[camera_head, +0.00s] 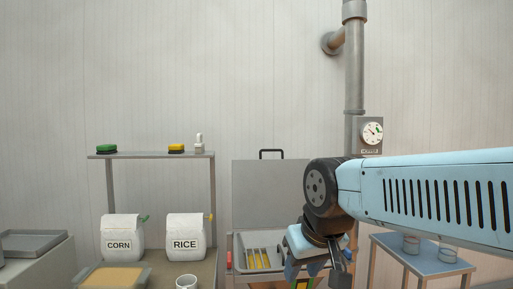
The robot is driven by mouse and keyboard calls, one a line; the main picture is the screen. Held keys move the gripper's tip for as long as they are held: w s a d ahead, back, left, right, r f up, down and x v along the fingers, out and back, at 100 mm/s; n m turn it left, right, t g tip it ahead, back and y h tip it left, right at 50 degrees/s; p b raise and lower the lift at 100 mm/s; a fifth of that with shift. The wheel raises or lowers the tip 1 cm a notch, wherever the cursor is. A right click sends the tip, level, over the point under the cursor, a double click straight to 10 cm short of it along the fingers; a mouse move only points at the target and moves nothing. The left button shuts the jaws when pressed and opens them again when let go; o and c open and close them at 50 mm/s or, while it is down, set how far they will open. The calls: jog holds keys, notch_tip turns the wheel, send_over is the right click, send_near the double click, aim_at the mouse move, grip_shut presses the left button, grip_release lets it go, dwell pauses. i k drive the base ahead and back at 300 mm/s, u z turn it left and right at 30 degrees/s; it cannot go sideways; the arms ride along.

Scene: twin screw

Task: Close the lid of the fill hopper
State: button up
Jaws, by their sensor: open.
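The fill hopper (239,243) is a grey metal box in the lower middle of the head view, with yellow bars inside. Its lid (268,185) stands open and upright at the back, with a black handle (271,151) on its top edge. My arm comes in from the right and covers the right part of the lid and hopper. My gripper (316,279) points down at the hopper's right front, low in the picture. It is open, and its fingertips are only partly seen. It is apart from the lid's handle.
A vertical pipe (355,70) and gauge (372,132) stand behind my arm. A blue side table (425,262) holds glass jars.

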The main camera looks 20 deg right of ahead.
aim_at(267, 193)
jog(key=z, duration=0.4)
jog(key=i, duration=1)
jog(key=u, duration=0.4)
